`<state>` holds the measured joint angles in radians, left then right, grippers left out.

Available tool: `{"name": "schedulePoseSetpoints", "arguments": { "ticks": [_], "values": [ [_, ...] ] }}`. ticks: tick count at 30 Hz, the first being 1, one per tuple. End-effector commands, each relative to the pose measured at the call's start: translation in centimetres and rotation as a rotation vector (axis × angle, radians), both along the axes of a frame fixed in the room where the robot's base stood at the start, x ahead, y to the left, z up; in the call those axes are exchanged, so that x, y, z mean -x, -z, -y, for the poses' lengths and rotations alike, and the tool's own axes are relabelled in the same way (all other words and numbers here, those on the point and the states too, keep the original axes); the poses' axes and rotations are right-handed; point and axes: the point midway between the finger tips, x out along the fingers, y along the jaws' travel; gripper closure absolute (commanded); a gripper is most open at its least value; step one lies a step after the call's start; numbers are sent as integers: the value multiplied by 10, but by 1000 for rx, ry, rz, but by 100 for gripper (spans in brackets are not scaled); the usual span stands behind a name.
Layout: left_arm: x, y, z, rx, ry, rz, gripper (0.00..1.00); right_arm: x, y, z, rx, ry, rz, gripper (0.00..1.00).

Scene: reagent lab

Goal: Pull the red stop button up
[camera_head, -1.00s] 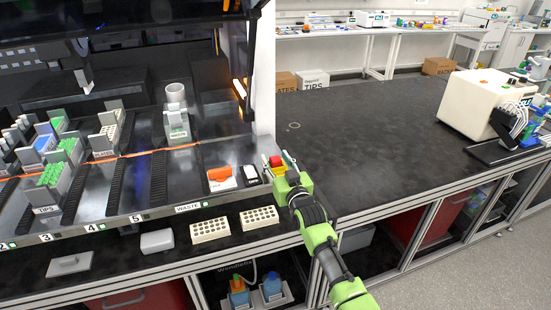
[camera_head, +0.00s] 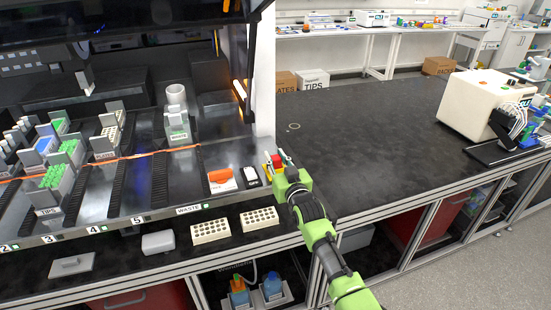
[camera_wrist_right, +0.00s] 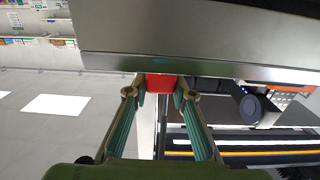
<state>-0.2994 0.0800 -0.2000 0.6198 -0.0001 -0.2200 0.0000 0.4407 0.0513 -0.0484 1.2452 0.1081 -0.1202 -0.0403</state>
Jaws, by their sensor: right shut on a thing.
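The red stop button (camera_head: 277,160) sits at the right front corner of the machine deck, on a yellow base (camera_head: 279,170). My right gripper (camera_head: 279,160) reaches it from the front, with a finger on each side. In the right wrist view the red button (camera_wrist_right: 160,83) is between the tips of my right gripper (camera_wrist_right: 160,92), and the fingers touch its sides. The gripper is shut on it. My left gripper is in neither view.
An orange rocker switch (camera_head: 221,180) and a black-and-white switch (camera_head: 251,176) lie left of the button. Two white racks (camera_head: 210,231) stand on the front ledge. The black bench (camera_head: 370,125) to the right is mostly clear. A white device (camera_head: 488,102) stands at its far end.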

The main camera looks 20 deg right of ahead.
Motion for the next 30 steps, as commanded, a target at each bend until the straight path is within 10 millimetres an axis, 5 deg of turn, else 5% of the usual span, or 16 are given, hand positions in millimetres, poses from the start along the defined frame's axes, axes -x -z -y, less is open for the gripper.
{"name": "schedulePoseSetpoints", "arguments": {
  "ticks": [5, 6, 8, 20, 30],
  "values": [
    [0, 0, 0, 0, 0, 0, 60, -1, -6, 0, 0, 0, 13, 100],
    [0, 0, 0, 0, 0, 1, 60, -1, -6, 0, 0, 0, 14, 75],
    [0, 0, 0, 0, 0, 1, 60, -1, -7, 0, 0, 0, 14, 60],
    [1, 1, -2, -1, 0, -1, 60, 1, -3, 0, 0, 0, 8, 60],
    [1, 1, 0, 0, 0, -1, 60, 45, -2, 2, 1, 1, 8, 60]
  ]
}}
